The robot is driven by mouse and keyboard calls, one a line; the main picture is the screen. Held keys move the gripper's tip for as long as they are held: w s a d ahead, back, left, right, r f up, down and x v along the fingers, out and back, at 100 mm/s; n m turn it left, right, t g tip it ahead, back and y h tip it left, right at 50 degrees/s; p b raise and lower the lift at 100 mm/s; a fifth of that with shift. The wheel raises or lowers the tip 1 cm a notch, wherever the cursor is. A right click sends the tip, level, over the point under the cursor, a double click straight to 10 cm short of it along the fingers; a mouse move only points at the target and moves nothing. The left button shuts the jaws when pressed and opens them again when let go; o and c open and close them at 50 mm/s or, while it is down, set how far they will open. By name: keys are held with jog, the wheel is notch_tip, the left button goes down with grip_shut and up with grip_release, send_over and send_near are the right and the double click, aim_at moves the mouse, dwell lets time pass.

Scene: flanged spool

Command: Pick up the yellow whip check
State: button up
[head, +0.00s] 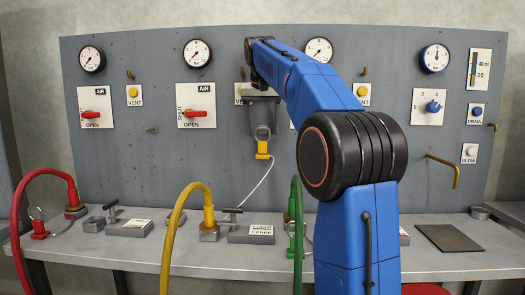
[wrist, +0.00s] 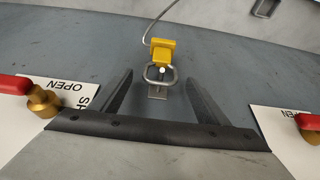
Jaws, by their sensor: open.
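The yellow whip check (head: 262,149) hangs on the grey panel near its middle, just below my gripper in the head view. It has a yellow block with a metal loop above it, and a thin pale cable runs down from it to the bench. In the wrist view the yellow block (wrist: 161,51) and its loop are ahead, the loop around a small peg on a metal bracket. My gripper (wrist: 160,82) is open, its two fingers apart on either side of the bracket and loop. Nothing is between the fingers in a grip; I cannot tell the exact depth gap.
Red valve handles (head: 197,114) stick out from the panel (head: 150,160) on both sides. Red, yellow (head: 184,220) and green (head: 297,225) hoses arch over the bench (head: 135,251). A red whip check (head: 40,229) lies at the left. A dark mat (head: 448,238) lies at the right.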

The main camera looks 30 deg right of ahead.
jog(key=shift+x, duration=0.85)
jog(key=c, duration=1.5)
jog(key=shift+o, duration=0.2)
jog(key=shift+r, duration=0.1)
